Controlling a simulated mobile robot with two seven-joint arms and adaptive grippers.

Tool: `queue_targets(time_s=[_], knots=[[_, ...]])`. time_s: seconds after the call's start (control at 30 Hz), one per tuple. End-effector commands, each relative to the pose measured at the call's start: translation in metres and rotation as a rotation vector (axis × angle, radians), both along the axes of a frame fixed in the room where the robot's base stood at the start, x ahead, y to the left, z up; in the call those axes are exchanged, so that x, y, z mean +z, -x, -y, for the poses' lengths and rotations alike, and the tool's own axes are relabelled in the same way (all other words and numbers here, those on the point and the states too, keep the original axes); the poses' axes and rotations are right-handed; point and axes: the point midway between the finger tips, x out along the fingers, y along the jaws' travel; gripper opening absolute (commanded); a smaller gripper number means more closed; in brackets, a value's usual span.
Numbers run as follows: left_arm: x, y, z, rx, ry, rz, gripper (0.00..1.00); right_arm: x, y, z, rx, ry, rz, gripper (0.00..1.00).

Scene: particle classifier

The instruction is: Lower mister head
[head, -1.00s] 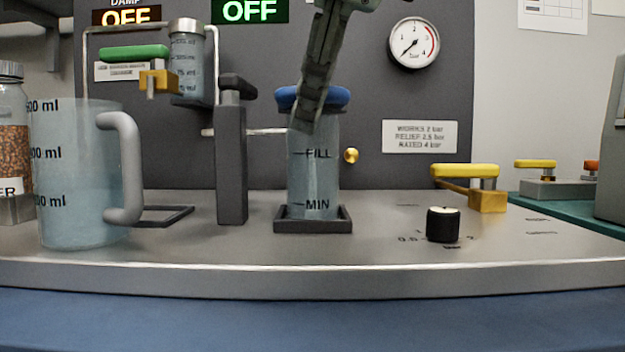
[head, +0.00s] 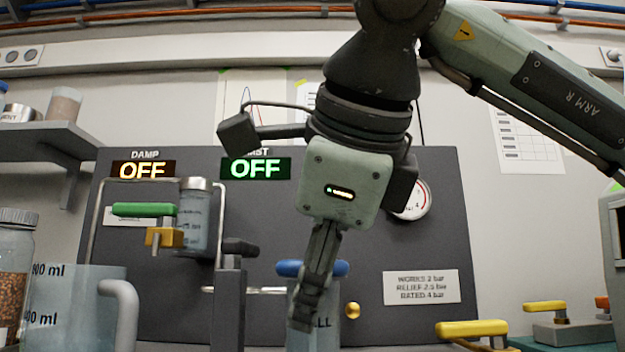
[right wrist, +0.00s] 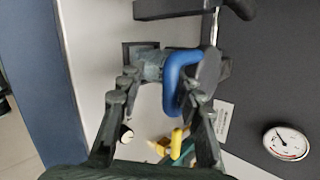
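A blue handle (head: 340,268) sits at the top of the clear reservoir (head: 327,335) marked FILL, which I take as the mister head's part. Contact is unclear. My left gripper is out of view.
A dark post (head: 229,305) stands just left of the reservoir. A measuring jug (head: 70,310) and a green-handled valve (head: 145,210) are further left. Yellow handles (head: 470,328) are at right. The dark panel (head: 375,300) stands behind, with a gauge (head: 413,203).

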Motion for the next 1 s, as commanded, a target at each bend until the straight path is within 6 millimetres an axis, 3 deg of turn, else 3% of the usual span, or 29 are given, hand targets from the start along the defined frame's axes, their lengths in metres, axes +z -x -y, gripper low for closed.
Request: queue_targets(time_s=[0.37, 1.0], knots=[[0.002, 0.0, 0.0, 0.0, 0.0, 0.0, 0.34, 0.006, 0.001, 0.0, 0.0, -0.008, 0.008, 0.34], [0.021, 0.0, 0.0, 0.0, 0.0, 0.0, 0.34, 0.042, 0.037, 0.011, 0.0, -0.01, 0.01, 0.34]])
